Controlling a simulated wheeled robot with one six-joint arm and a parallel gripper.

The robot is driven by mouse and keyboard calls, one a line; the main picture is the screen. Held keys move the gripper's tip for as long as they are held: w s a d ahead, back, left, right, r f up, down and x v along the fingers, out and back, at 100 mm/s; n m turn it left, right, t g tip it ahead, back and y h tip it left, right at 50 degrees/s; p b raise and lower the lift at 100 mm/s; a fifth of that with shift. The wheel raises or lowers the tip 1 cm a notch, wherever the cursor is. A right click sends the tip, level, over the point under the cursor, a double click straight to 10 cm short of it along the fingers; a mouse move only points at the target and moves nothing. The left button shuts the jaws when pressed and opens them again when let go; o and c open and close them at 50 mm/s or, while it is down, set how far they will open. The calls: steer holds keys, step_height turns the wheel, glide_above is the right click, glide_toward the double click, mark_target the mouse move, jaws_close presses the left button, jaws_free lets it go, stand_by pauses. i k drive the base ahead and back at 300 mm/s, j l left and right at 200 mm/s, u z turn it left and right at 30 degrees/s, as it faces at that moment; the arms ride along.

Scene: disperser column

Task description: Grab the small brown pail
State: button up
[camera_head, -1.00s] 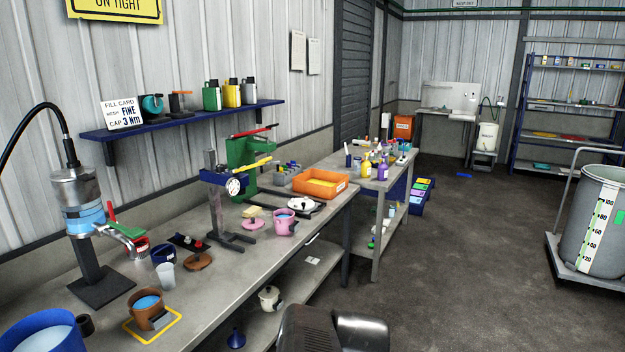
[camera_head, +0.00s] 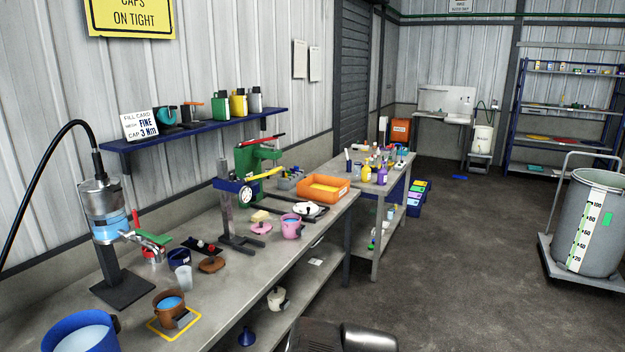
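The small brown pail (camera_head: 169,307) stands upright on the workbench (camera_head: 205,331) near its front edge, inside a yellow square outline (camera_head: 152,325). It holds blue liquid, and a small grey piece sits at its front right side. A dark rounded part of my own body shows at the bottom centre. The fingers of my gripper are not in this view, so its distance to the pail cannot be seen.
A large blue container (camera_head: 82,335) of pale liquid stands left of the pail. A clear cup (camera_head: 184,277), a brown lid (camera_head: 212,264) and the disperser stand (camera_head: 121,283) are behind it. A pink pail (camera_head: 291,228) stands farther along.

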mark_target(169, 305)
steer(key=k, duration=0.2)
steer(key=i+l, duration=0.2)
steer(key=i+j+u, duration=0.3)
steer(key=j+u, duration=0.15)
steer(key=i+j+u, duration=0.35)
steer(key=u, duration=0.15)
steer(key=i+j+u, duration=0.15)
steer(key=i+u, duration=0.3)
steer(key=k+j, duration=0.05)
steer(key=k, duration=0.05)
